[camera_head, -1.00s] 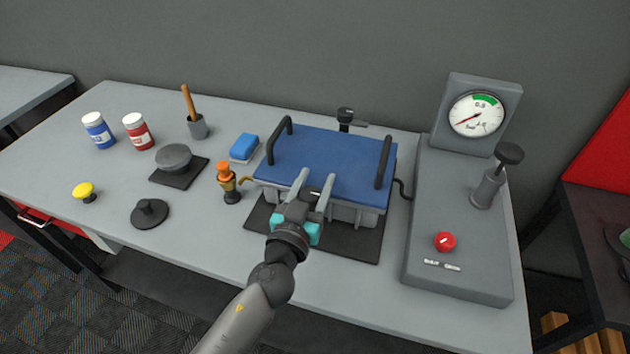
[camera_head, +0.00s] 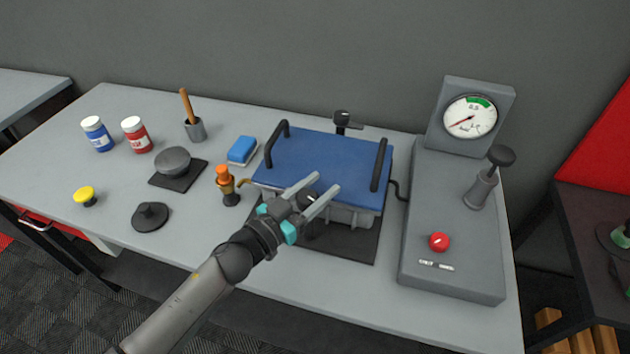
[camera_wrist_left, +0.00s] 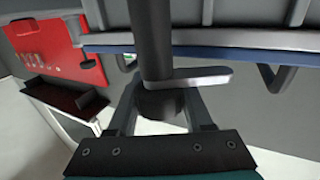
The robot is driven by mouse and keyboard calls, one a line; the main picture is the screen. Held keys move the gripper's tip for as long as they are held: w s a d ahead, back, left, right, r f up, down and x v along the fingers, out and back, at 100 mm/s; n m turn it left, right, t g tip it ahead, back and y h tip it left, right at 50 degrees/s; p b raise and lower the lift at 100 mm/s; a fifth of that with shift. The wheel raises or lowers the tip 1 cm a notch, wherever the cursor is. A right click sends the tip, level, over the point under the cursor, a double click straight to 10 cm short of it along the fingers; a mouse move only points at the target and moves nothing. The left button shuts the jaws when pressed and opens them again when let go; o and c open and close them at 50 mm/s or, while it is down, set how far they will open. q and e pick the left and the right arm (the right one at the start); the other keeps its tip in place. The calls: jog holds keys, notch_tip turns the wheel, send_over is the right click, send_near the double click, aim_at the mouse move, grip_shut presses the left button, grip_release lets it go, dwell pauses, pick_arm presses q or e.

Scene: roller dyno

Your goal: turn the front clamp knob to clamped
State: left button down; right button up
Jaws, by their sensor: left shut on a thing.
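The blue-topped box (camera_head: 330,160) with two black handles sits on a dark mat on the bench. The front clamp knob (camera_head: 308,197) is a dark knob at the box's front side, partly hidden by my fingers. My left gripper (camera_head: 325,186) reaches it from the lower left, rolled at an angle, and is shut on it. In the left wrist view the dark knob (camera_wrist_left: 160,103) lies between the fingers, with a light grey bar (camera_wrist_left: 190,77) pointing right and a dark post above it. A similar rear knob (camera_head: 342,117) stands behind the box. My right gripper is out of view.
An orange-capped brass fitting (camera_head: 227,183) stands close left of the box. A grey console (camera_head: 450,275) with a gauge (camera_head: 470,117), red knob (camera_head: 439,242) and black-topped lever (camera_head: 485,180) is at right.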

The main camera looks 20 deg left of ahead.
pick_arm(q)
jog(key=m+g+h, duration=0.2)
jog(key=m+h, duration=0.1)
jog(key=shift+s+d+h+p, duration=0.15)
jog(key=shift+h+p, duration=0.15)
jog(key=shift+p, duration=0.05)
jog(key=shift+s+d+m+g+h+b, duration=0.2)
jog(key=shift+s+m+g+h+b, duration=0.25)
jog(key=shift+m+g+h+b, duration=1.15)
jog(key=shift+s+d+m+g+h+b, duration=0.35)
jog(key=shift+m+g+b, duration=1.3)
jog(key=shift+g, duration=1.75)
jog(key=shift+s+d+m+g+h+b, duration=0.1)
jog(key=shift+s+m+g+h+b, duration=0.4)
jog(key=shift+m+g+h+b, duration=1.25)
jog(key=shift+g+y+p, duration=0.4)
jog(key=shift+g+y, duration=0.2)
jog(key=shift+g, duration=0.15)
jog(key=shift+c, duration=1.6)
grip_release()
